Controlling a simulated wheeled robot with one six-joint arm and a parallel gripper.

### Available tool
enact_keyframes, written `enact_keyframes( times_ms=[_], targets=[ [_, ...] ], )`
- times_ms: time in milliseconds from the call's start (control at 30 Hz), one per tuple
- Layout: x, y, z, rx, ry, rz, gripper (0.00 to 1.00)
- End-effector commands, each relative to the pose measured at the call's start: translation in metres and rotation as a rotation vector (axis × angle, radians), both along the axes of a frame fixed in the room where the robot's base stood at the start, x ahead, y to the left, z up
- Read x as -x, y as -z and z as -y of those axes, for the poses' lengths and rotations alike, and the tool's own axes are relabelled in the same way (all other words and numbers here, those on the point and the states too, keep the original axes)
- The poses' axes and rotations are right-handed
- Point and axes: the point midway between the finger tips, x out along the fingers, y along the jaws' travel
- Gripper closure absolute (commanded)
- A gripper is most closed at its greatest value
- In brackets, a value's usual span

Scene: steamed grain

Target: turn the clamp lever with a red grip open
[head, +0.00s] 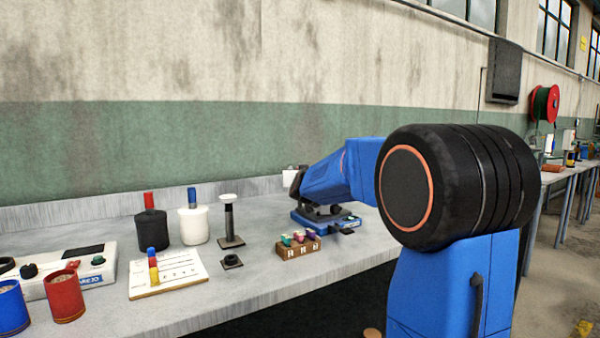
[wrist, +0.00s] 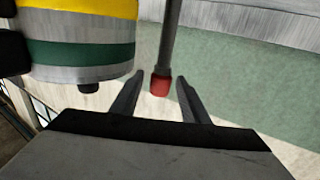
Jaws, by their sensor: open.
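The clamp lever shows in the wrist view as a thin grey rod (wrist: 168,40) that comes in from the top edge. It ends in a red grip (wrist: 160,84). My gripper (wrist: 160,79) is open, with one dark finger on each side of the red grip. The grip appears between the fingertips, with a gap on both sides; I cannot tell how deep it sits. In the head view my blue arm reaches over the bench, and I cannot make out the fingers or the red grip there.
A banded yellow, green and metal cylinder (wrist: 85,45) is close at the left in the wrist view. In the head view, a blue-based device (head: 308,222) sits under my arm. A small block with coloured pegs (head: 298,246) and a white-topped post (head: 229,218) stand nearby.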

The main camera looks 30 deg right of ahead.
Motion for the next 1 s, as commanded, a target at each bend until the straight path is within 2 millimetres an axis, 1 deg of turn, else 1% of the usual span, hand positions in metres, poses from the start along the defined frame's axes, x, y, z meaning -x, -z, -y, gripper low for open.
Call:
enact_keyframes(
  times_ms=[67, 100, 267, 567, 1000],
  targets=[
    [0.0001, 0.0000, 0.0001, 0.000, 0.000, 0.000, 0.59],
    [0.0001, 0.0001, 0.0000, 0.000, 0.000, 0.000, 0.61],
    [0.0002, 0.0001, 0.0000, 0.000, 0.000, 0.000, 0.99],
    [0.0003, -0.0011, 0.0003, 0.002, -0.016, 0.004, 1.00],
    [0.0002, -0.0031, 0.0007, 0.004, -0.103, 0.008, 1.00]
  ],
)
